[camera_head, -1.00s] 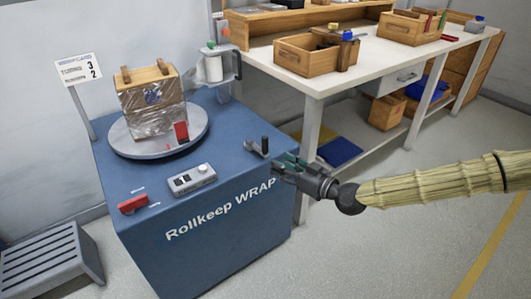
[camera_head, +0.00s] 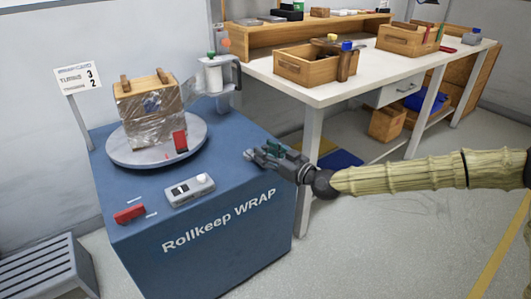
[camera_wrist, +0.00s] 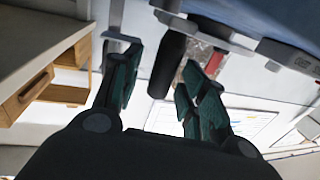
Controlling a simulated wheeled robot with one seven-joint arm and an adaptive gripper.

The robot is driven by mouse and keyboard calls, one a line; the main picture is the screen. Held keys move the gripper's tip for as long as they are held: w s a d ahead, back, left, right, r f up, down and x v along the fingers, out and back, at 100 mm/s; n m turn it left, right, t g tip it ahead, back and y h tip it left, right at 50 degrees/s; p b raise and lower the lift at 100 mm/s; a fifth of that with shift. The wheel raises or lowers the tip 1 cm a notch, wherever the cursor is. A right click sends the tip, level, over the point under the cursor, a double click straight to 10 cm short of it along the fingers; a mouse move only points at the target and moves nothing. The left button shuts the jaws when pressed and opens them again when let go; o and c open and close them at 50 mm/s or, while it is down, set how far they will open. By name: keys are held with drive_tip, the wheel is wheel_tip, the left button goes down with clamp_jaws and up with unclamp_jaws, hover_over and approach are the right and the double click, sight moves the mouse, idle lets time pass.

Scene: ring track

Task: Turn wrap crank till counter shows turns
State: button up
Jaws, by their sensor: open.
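The wrap machine (camera_head: 200,245) is a blue cabinet with a grey turntable (camera_head: 125,155) on top. A wooden crate (camera_head: 148,105) wrapped in clear film sits on the turntable. A grey counter box (camera_head: 190,190) is at the front; its reading is too small to tell. A card (camera_head: 77,77) on a post shows 3 and 2. My gripper (camera_head: 262,153) is over the cabinet's right edge and hides the crank in the head view. In the wrist view the black crank handle (camera_wrist: 168,65) stands between the open fingers (camera_wrist: 160,75), with no clear contact visible.
A film roll on its carriage (camera_head: 213,75) stands behind the turntable. A red switch (camera_head: 130,213) is at the cabinet's front left. A white workbench (camera_head: 320,92) with wooden bins is to the right. A grey step (camera_head: 40,265) is at lower left.

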drive_tip(key=shift+w+a, duration=0.35)
drive_tip(key=shift+a, duration=0.05)
clamp_jaws()
